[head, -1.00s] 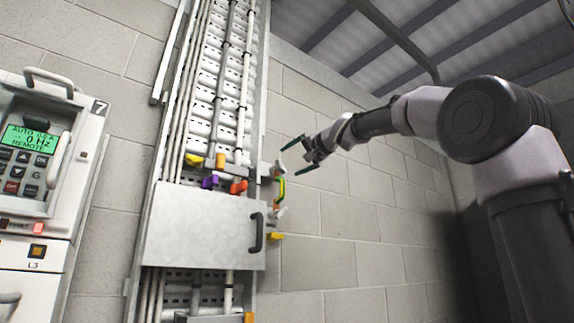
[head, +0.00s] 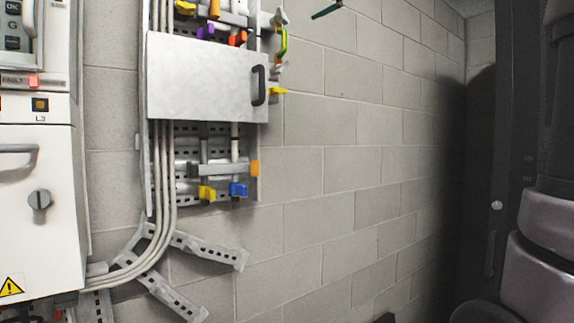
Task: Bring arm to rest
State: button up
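Only a small part of my gripper (head: 327,10) shows, a dark green fingertip at the top edge of the head view. It is to the right of the cable tray's coloured clips and appears apart from them, in front of the block wall. The other finger and most of my arm are out of the picture above, so its opening is hidden. Dark and pale parts of my own body fill the right side.
A grey cover box (head: 205,75) with a black handle (head: 258,85) sits on the cable tray. Coloured clips stick out around it. A white drive cabinet (head: 35,190) with a rotary switch (head: 39,201) stands at left. The block wall (head: 330,180) is bare in the middle.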

jog(key=s+d+f+g+h, duration=0.2)
jog(key=s+d+f, duration=0.3)
jog(key=f, duration=1.1)
jog(key=s+d+f+g+h, duration=0.3)
jog(key=s+f, duration=0.7)
jog(key=f, duration=0.6)
jog(key=s+d+f+g+h, duration=0.3)
jog(key=s+d+f, duration=0.3)
jog(key=f, duration=1)
jog(key=shift+s+d+m, duration=0.35)
jog(key=shift+s+m, duration=0.05)
jog(key=shift+s, duration=0.45)
jog(key=shift+r, duration=0.1)
